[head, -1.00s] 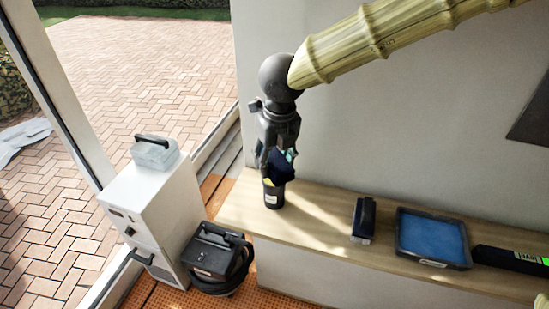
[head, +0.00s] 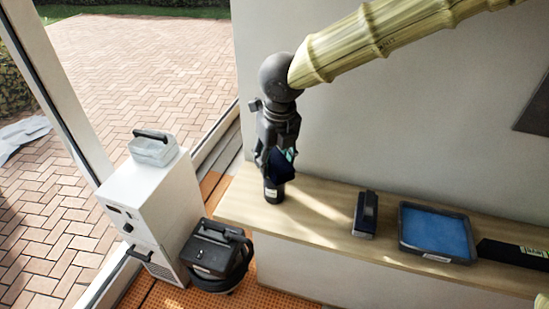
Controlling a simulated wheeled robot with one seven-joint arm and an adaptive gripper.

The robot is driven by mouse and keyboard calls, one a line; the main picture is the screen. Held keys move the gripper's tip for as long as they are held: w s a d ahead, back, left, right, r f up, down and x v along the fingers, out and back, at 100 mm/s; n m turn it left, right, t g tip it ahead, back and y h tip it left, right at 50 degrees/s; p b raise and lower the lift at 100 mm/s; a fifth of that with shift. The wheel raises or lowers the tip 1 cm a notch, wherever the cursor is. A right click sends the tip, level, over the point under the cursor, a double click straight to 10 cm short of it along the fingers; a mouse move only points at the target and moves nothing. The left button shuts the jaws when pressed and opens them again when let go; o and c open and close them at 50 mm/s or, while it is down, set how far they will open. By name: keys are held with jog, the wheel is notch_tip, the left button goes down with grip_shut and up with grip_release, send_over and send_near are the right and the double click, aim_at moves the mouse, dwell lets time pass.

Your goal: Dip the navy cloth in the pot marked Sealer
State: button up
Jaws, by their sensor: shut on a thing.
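The navy cloth (head: 283,168) hangs in my gripper (head: 277,155), which is shut on it near the left end of the wooden shelf. A small dark pot (head: 273,193) with a white label stands upright on the shelf directly below. The label is too small to read. The lower part of the cloth is at the pot's mouth and overlaps it in the picture. I cannot tell how far it reaches inside. The gripper's fingers and the cloth hide most of the pot's rim.
The wooden shelf (head: 325,225) runs along the wall. To the right on it are a dark block-like tool (head: 365,214), a tray with a blue inside (head: 402,248) and a long black level (head: 510,252). A white cabinet (head: 155,215) and a black machine (head: 215,255) stand on the floor at left.

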aim_at(273, 155)
jog(key=shift+f, duration=0.5)
dwell(0.6)
jog(key=shift+s+f, duration=0.1)
jog(key=shift+f, duration=0.05)
dwell(2.4)
jog(key=shift+p, duration=0.4)
notch_tip(273, 155, up, 6)
jog(key=p, duration=0.6)
jog(key=shift+r, duration=0.25)
jog(key=shift+d+r+p, duration=0.2)
jog(key=shift+r+p, duration=0.3)
jog(key=shift+p, duration=0.2)
jog(key=shift+r, duration=0.2)
jog(key=shift+w+f, duration=0.15)
jog(key=shift+w, duration=0.05)
